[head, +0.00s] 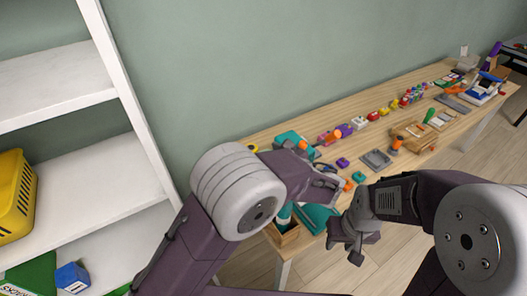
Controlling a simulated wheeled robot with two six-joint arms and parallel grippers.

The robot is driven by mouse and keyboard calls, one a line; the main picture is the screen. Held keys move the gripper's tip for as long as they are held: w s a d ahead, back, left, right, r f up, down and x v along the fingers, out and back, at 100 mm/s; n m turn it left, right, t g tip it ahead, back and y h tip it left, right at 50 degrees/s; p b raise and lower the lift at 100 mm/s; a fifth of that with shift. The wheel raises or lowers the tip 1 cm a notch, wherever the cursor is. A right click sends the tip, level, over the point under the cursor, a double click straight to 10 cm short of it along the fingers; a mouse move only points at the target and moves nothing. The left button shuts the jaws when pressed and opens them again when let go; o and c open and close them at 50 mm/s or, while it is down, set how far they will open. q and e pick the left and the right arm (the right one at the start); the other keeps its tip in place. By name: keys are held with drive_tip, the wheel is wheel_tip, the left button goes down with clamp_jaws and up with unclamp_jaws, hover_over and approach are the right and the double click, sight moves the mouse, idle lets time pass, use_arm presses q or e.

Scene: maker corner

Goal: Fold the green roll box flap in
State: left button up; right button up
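A teal-green piece (316,217) lies at the near left end of the wooden table, partly covered by my arms. I cannot tell for sure whether it is the green roll box, and no flap can be made out. My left gripper (325,188) is over the near left part of the table, just above this piece; its fingers are too hidden to judge. My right gripper (343,250) points down in front of the table's front edge, right of and below the teal-green piece. Its two fingers look apart, with nothing seen between them.
The wooden table (345,117) runs along the wall to the far right, with many small coloured items. A grey tray (377,159) and a wooden holder (414,136) stand near its front edge. A white shelf (60,187) with a yellow basket (14,196) is at left. Floor at right is clear.

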use_arm(q)
drive_tip(key=shift+s+d+r, duration=0.1)
drive_tip(key=shift+s, duration=0.15)
drive_tip(key=c, duration=1)
drive_tip(key=shift+w, duration=0.2)
drive_tip(key=shift+c, duration=1.3)
drive_tip(key=shift+f+t+b, duration=0.3)
drive_tip(key=shift+f+b, duration=0.5)
drive_tip(key=shift+b, duration=0.35)
drive_tip(key=shift+s+r+y, duration=0.15)
drive_tip(key=shift+y, duration=0.15)
drive_tip(key=shift+r+t, duration=0.15)
drive_tip(key=shift+t, duration=0.15)
